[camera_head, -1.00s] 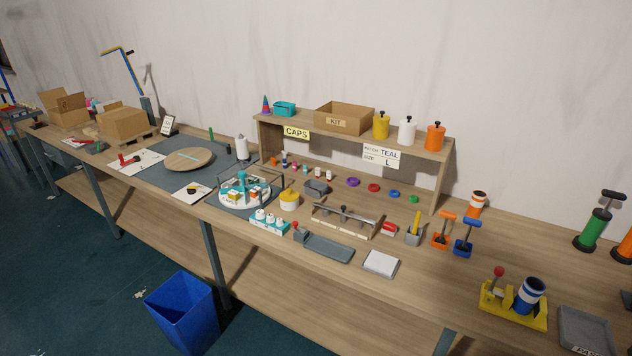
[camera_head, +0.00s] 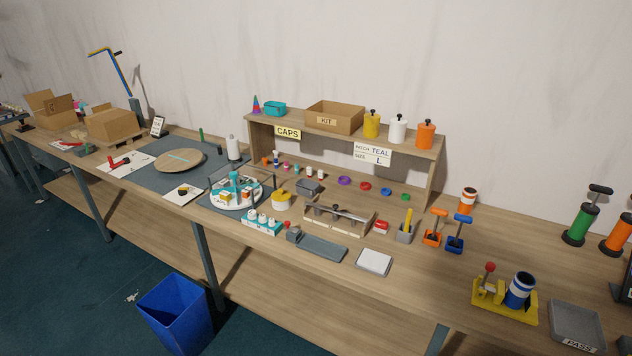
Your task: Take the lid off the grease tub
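A small round tub (camera_head: 281,201) with a yellow top and a knob stands on the workbench, right of the round white carousel; it looks like the grease tub, but I can read no label on it. Its lid appears to be on. Neither of my grippers shows in the head view.
A shelf (camera_head: 436,165) stands behind. Bare bench (camera_head: 420,275) lies to the right.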

